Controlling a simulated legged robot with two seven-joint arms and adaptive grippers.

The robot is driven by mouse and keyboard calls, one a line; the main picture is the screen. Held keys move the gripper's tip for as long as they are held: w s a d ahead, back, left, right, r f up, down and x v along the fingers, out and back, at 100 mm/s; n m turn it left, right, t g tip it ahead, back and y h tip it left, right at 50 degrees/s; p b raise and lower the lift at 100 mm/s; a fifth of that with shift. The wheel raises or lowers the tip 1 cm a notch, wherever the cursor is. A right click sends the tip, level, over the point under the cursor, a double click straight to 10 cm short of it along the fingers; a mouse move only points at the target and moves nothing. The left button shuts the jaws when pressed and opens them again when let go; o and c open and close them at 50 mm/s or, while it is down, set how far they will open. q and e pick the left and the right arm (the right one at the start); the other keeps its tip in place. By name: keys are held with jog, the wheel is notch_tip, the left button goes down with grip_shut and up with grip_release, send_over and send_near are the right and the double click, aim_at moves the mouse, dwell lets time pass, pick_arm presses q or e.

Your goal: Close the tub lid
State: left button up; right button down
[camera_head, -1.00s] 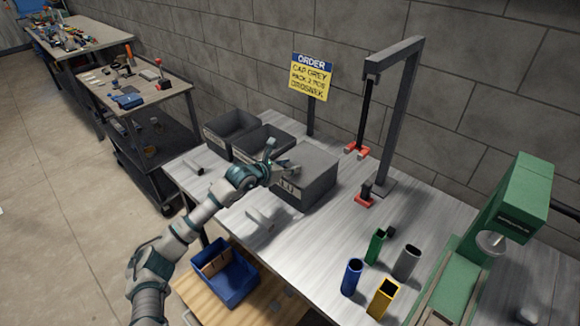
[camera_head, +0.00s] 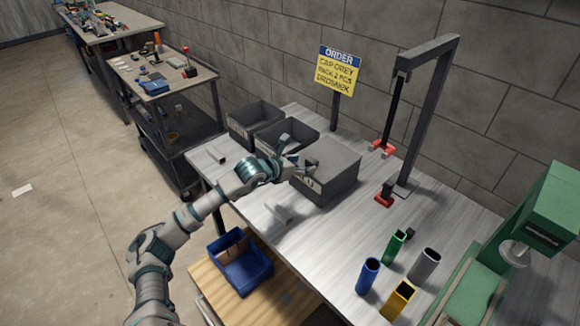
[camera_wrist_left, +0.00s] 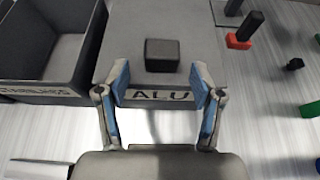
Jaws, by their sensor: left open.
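The grey tub with a lid (camera_head: 330,165) stands on the workbench to the right of two open grey tubs. In the head view its top looks covered by the flat lid. My left gripper (camera_head: 291,152) is at the tub's left front edge. Its two fingers (camera_wrist_left: 160,88) are spread apart with nothing between them, near the front edge of the lid. My right gripper is not in view.
Open grey tubs (camera_head: 256,118) stand at the left. A black and red press frame (camera_head: 412,110) stands behind right. Coloured tubes (camera_head: 394,246) and a green machine (camera_head: 545,215) are at the right. A blue bin (camera_head: 240,270) sits on a lower wooden shelf. The bench front is mostly clear.

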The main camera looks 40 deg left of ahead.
pick_arm(q)
jog(key=v, duration=0.8)
dwell(0.4)
